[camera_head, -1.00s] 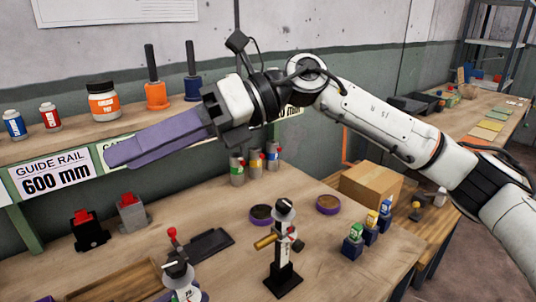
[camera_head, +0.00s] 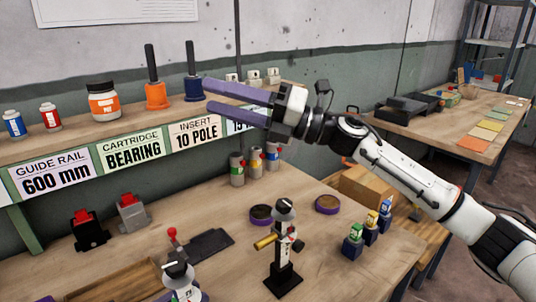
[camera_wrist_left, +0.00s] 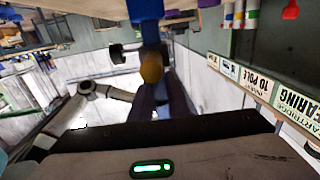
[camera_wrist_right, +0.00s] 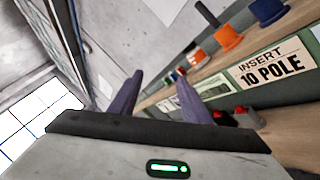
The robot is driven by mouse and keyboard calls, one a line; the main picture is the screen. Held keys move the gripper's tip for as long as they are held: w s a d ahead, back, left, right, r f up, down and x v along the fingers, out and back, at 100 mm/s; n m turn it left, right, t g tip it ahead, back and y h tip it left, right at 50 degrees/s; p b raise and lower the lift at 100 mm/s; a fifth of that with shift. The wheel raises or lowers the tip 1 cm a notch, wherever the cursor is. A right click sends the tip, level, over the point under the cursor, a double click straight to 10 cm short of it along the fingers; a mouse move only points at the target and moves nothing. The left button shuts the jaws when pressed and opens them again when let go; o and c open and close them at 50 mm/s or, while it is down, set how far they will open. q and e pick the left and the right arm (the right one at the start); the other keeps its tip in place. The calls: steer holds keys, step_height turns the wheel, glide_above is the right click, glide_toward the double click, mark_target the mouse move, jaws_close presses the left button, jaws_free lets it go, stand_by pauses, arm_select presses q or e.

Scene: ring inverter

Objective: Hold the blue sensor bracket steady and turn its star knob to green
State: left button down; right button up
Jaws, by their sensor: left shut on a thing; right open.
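In the left wrist view, a blue bracket (camera_wrist_left: 150,32) hangs from the upper edge in this upside-down picture. A yellow-orange round end (camera_wrist_left: 151,68) and a dark knob (camera_wrist_left: 116,54) show on it; I cannot tell for sure which is the star knob. My left gripper (camera_wrist_left: 154,88) is shut on the bracket; its fingers meet it in shadow. In the head view I cannot make out this grip clearly. My right gripper (camera_head: 210,96) is open and empty, high in front of the shelf, well away from the bracket. Its parted purple fingers also show in the right wrist view (camera_wrist_right: 159,79).
A stand (camera_head: 283,279) with a black base is on the bench, and a white-and-black device (camera_head: 178,270) at the lower edge. Small labelled blocks (camera_head: 353,246) stand at the right.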

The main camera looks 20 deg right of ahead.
steer(key=w+d+f+m+t+h, duration=0.2)
steer(key=d+m+t, duration=0.1)
steer(key=d, duration=0.2)
steer(key=w+d+f+m+t+h, duration=0.2)
steer(key=w+d+m+t, duration=0.1)
steer(key=d, duration=0.3)
steer(key=shift+f+m+h, duration=0.15)
steer(key=shift+m+h, duration=0.15)
steer(key=shift+m, duration=0.1)
steer(key=m+g, duration=0.5)
steer(key=m, duration=1.5)
glide_toward(177, 269)
steer(key=w+a, duration=0.1)
steer(key=w, duration=0.2)
steer(key=x, duration=1.2)
steer(key=shift+s+a+f+y, duration=0.15)
steer(key=shift+s+a+y, duration=0.2)
steer(key=shift+a+y, duration=0.05)
